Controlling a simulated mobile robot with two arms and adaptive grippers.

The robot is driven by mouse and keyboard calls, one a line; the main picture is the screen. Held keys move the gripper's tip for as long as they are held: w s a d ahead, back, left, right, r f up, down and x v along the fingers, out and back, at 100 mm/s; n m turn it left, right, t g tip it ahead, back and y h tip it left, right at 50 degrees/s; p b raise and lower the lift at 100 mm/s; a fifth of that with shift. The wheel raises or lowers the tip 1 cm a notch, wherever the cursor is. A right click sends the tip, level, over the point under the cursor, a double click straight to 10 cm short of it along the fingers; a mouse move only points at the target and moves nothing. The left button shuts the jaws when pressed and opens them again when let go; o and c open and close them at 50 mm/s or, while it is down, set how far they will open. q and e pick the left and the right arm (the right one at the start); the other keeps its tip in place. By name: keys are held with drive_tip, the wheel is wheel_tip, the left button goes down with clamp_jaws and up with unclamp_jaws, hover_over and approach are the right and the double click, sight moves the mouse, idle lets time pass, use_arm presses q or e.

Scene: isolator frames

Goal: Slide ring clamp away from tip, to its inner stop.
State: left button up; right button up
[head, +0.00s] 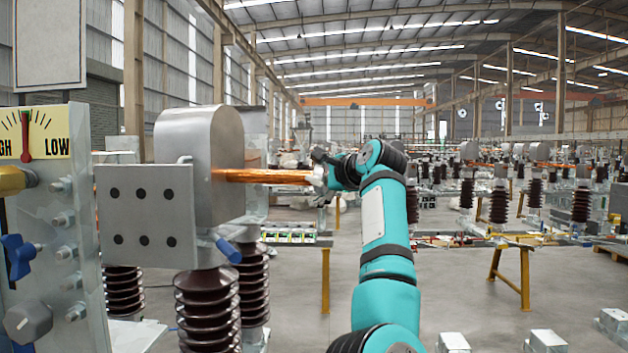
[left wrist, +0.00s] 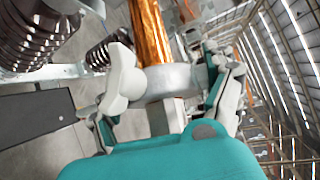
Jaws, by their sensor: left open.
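The ring clamp (left wrist: 172,84) is a silver-grey collar around the copper rod (left wrist: 150,32) in the left wrist view. In the head view it shows small and bright (head: 319,174) at the rod's outer, right end; the rod (head: 262,176) runs out level from a rounded metal housing (head: 187,150). A short pale block, perhaps the tip, shows on the near side of the ring. My left gripper (head: 326,170) is at the rod's outer end. Its open fingers (left wrist: 174,76) stand on either side of the ring; I cannot tell whether they touch it. My right gripper is out of view.
Brown ribbed insulators (head: 206,310) stand below the housing. A panel with a HIGH/LOW gauge (head: 48,140), blue handle (head: 18,256) and knob stands at left. A yellow-legged table (head: 325,280) stands behind. The floor to the right has some free room.

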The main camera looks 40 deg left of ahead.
sight(300, 179)
use_arm(q)
drive_tip(key=shift+s+d+r, duration=0.1)
drive_tip(key=shift+d, duration=0.2)
drive_tip(key=shift+c, duration=1.4)
drive_tip(key=shift+a, duration=0.15)
drive_tip(key=c, duration=1.4)
drive_tip(key=a, duration=0.2)
drive_tip(key=s+a, duration=0.1)
drive_tip(key=a, duration=0.1)
drive_tip(key=shift+s+a+b, duration=0.2)
drive_tip(key=shift+a+b, duration=0.1)
drive_tip(key=shift+a, duration=0.05)
drive_tip(key=o, duration=1.7)
drive_tip(key=shift+d, duration=0.1)
drive_tip(key=v, duration=1.1)
drive_tip(key=shift+s+d, duration=0.15)
drive_tip(key=shift+d, duration=0.15)
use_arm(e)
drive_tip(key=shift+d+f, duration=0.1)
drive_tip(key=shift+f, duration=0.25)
use_arm(q)
drive_tip(key=shift+d+r, duration=0.1)
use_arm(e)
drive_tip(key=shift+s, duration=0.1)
